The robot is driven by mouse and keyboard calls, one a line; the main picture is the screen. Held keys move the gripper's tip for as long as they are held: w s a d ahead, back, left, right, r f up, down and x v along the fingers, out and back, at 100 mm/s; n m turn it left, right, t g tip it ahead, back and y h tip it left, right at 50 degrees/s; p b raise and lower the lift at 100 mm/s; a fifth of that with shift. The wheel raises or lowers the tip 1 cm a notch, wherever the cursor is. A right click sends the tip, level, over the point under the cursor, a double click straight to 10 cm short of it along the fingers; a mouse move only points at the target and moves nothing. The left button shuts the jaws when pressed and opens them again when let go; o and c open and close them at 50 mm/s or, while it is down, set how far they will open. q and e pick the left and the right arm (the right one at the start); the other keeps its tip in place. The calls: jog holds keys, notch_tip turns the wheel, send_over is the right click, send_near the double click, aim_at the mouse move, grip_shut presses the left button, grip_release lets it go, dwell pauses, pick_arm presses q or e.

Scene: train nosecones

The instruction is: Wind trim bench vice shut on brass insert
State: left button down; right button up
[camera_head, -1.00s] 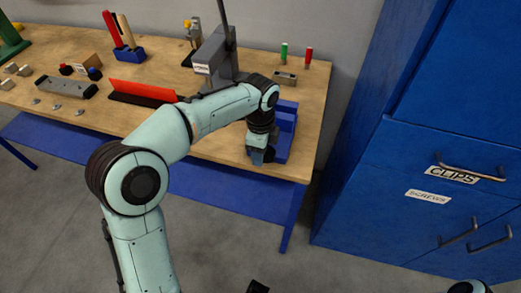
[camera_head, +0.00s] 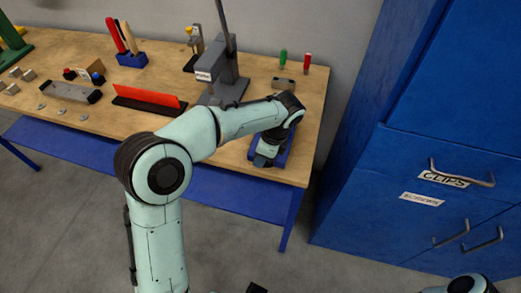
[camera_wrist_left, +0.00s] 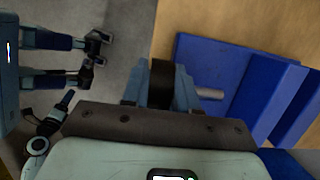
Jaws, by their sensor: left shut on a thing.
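The blue bench vice (camera_head: 286,143) sits at the right front corner of the wooden bench, partly covered by my left wrist. In the left wrist view its blue body (camera_wrist_left: 222,64) lies right of my left gripper (camera_wrist_left: 160,84). My left gripper, also in the head view (camera_head: 264,160), is shut on the dark vice handle (camera_wrist_left: 161,75). A grey spindle (camera_wrist_left: 209,93) runs from there toward the vice. I cannot make out the brass insert. My right gripper (camera_wrist_left: 92,60) hangs over the floor, away from the bench, its fingers apart.
A grey press (camera_head: 222,72) stands behind my left forearm. A small grey block (camera_head: 283,83) and green and red upright items are at the back right. The blue cabinet (camera_head: 430,150) stands right of the bench.

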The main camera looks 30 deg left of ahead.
pick_arm(q)
jog(key=y+p, duration=0.2)
jog(key=g+y+p, duration=0.1)
jog(key=y+p, duration=0.1)
jog(key=y, duration=0.1)
jog(key=d+y+p, duration=0.1)
jog(key=y+p, duration=0.1)
jog(key=y, duration=0.1)
jog(key=shift+w+d+r+g+p, duration=0.1)
jog(key=shift+w+r+g+p, duration=0.2)
jog(key=shift+g+p, duration=0.1)
jog(key=shift+d+f+g+y+p, duration=0.15)
jog(key=shift+g+y+p, duration=0.2)
jog(key=shift+y, duration=0.75)
jog(key=shift+f+y, duration=0.1)
jog(key=shift+y, duration=0.8)
pick_arm(e)
jog(key=w+r+t, duration=0.1)
jog(key=w+r, duration=0.7)
jog(key=r, duration=0.2)
jog(key=shift+w+r, duration=0.25)
jog(key=shift+r, duration=0.15)
pick_arm(q)
jog(key=shift+s, duration=0.1)
jog(key=c, duration=1)
grip_release()
jog(key=shift+g, duration=0.25)
jog(key=shift+o, duration=0.2)
jog(key=shift+d, duration=0.1)
